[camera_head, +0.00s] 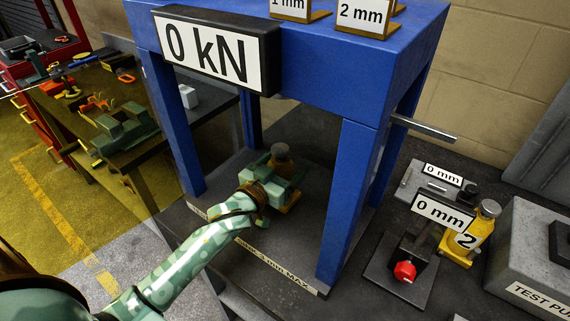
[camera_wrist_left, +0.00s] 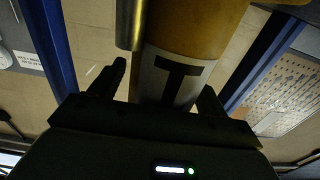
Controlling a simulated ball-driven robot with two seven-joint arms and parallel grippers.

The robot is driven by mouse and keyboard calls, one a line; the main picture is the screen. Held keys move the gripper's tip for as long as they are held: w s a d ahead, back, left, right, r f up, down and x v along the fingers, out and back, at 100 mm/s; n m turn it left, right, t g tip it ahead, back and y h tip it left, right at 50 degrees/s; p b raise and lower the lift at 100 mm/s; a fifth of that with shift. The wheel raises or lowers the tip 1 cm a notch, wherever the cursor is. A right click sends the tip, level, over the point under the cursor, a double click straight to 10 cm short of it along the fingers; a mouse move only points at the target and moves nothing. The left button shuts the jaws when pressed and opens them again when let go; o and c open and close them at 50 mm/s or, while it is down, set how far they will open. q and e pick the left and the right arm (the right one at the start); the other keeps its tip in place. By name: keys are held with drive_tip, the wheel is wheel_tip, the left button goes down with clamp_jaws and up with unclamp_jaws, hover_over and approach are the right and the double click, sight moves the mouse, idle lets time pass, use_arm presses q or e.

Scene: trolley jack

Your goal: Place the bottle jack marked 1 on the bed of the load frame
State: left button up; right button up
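The bottle jack (camera_head: 281,158) is yellow-orange and stands upright inside the blue load frame (camera_head: 349,190), its base close to or on the dark bed (camera_head: 258,262); contact is hard to see. In the left wrist view the jack (camera_wrist_left: 196,30) has a white label with a dark mark, partly cut off. A metal rod runs beside it. My left gripper (camera_head: 272,184) reaches in from the front. In the left wrist view its fingers (camera_wrist_left: 163,92) stand either side of the jack, apart from it with narrow gaps. My right gripper is out of view.
A 0 kN display (camera_head: 213,50) hangs on the frame's top beam. Frame posts flank my arm. To the right stand a yellow jack marked 2 (camera_head: 481,230), a 0 mm gauge stand with a red knob (camera_head: 404,271) and a grey test pump (camera_head: 540,255). A cluttered workbench is left.

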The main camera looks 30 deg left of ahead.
use_arm(q)
drive_tip(key=shift+w+r, duration=0.1)
drive_tip(key=shift+r, duration=0.7)
drive_tip(key=s+a+p, duration=0.1)
drive_tip(key=s, duration=1.1)
drive_tip(key=shift+a+f, duration=0.25)
drive_tip(key=shift+a, duration=0.1)
